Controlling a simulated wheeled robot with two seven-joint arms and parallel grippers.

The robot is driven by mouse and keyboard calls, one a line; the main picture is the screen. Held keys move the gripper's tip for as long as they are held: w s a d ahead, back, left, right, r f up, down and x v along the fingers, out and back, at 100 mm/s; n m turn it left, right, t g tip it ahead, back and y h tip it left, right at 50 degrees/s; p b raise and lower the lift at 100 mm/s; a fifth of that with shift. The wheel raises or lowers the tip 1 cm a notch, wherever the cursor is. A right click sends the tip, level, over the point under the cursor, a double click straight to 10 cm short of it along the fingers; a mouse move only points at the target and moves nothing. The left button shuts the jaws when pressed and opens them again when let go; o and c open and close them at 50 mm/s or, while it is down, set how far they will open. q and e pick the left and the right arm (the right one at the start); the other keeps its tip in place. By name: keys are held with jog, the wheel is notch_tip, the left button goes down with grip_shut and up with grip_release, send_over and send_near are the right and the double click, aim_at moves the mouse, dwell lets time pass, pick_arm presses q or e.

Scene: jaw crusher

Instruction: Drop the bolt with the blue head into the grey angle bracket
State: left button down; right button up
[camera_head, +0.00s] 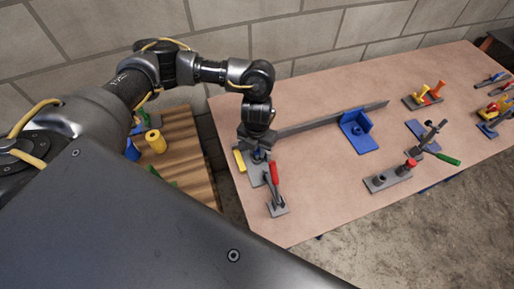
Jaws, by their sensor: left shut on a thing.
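My left gripper (257,146) points down over the near left part of the table. It is shut on the bolt with the blue head (258,156), of which only a small blue patch shows under the fingers. A grey piece (257,176), which looks like the grey angle bracket, lies right below and partly behind the gripper. The gap between bolt and bracket cannot be judged. My right gripper is not in view.
A toggle clamp with a red handle (274,178) stands close to the gripper. A long grey bar (320,119) runs to a blue angle bracket (358,136). A grey block with a red knob (389,178) and a green-handled clamp (432,148) stand right. The table's front middle is clear.

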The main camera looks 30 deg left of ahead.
pick_arm(q)
jog(key=shift+f+b, duration=0.7)
jog(key=shift+f, duration=0.25)
jog(key=c, duration=1.1)
grip_release()
jog(key=shift+r, duration=0.1)
jog(key=shift+r, duration=0.25)
notch_tip(320, 180, up, 10)
jog(key=shift+r, duration=0.1)
